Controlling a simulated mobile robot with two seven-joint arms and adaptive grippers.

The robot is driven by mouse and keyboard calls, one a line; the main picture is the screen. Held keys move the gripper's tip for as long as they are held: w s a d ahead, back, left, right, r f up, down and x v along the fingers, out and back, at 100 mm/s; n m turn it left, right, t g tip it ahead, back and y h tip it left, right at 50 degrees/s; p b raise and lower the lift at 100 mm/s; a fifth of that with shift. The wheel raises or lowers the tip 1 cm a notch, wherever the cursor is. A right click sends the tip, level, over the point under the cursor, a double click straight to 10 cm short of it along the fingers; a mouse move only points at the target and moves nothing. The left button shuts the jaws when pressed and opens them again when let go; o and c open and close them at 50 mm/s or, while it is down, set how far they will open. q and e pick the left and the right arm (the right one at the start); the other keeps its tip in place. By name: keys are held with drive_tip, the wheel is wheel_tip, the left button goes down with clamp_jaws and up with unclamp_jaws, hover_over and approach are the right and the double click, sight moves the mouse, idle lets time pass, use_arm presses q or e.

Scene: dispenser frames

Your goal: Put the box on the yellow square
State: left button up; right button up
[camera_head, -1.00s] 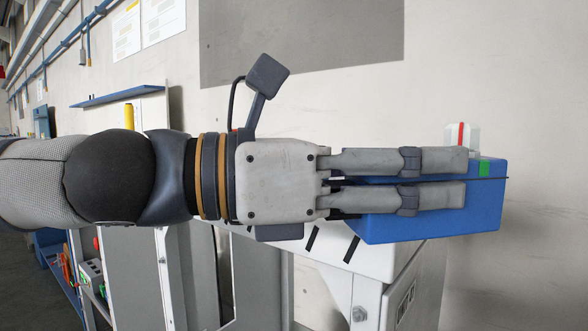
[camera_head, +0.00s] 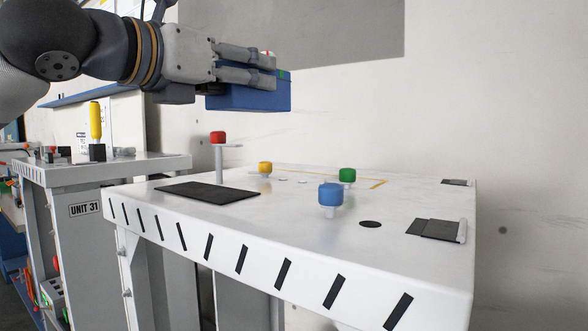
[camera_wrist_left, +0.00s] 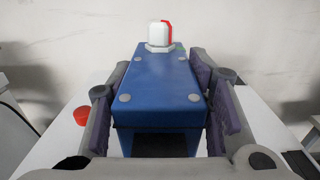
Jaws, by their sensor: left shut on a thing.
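The blue box (camera_head: 250,99) has a white and red cap, seen best in the left wrist view (camera_wrist_left: 158,85). My left gripper (camera_head: 272,68) is shut on it, one finger on each side. It holds the box in the air, above the back left part of the white table (camera_head: 330,250). The yellow square (camera_head: 379,184) shows as a thin yellow outline on the tabletop, right of and below the box in the head view. Part of the outline is hidden behind the green knob. My right gripper is not in view.
Red (camera_head: 218,137), yellow (camera_head: 265,168), green (camera_head: 347,175) and blue (camera_head: 330,194) knobs stand up from the table. A black pad (camera_head: 208,192) lies at left, with a dark hole (camera_head: 370,224) at right. Another bench (camera_head: 90,170) stands left.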

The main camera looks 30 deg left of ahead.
use_arm(q)
drive_tip(key=w+f, duration=0.2)
drive_tip(key=w, duration=0.1)
drive_tip(key=w+d+f+b, duration=0.1)
drive_tip(key=w+f, duration=0.2)
drive_tip(key=w+d+f+b, duration=0.1)
drive_tip(key=w+f, duration=0.1)
drive_tip(key=w, duration=0.1)
drive_tip(key=shift+w+f, duration=0.3)
drive_tip(key=shift+f, duration=0.1)
drive_tip(key=f, duration=0.1)
drive_tip(key=w+f+b, duration=0.1)
drive_tip(key=f, duration=0.2)
drive_tip(key=shift+w+d+f+b, duration=0.2)
drive_tip(key=shift+w+d+b, duration=0.05)
drive_tip(key=shift+w+b, duration=0.1)
drive_tip(key=shift+s+a+f, duration=0.1)
drive_tip(key=shift+s, duration=0.15)
drive_tip(key=shift+f, duration=0.1)
drive_tip(key=o, duration=1.3)
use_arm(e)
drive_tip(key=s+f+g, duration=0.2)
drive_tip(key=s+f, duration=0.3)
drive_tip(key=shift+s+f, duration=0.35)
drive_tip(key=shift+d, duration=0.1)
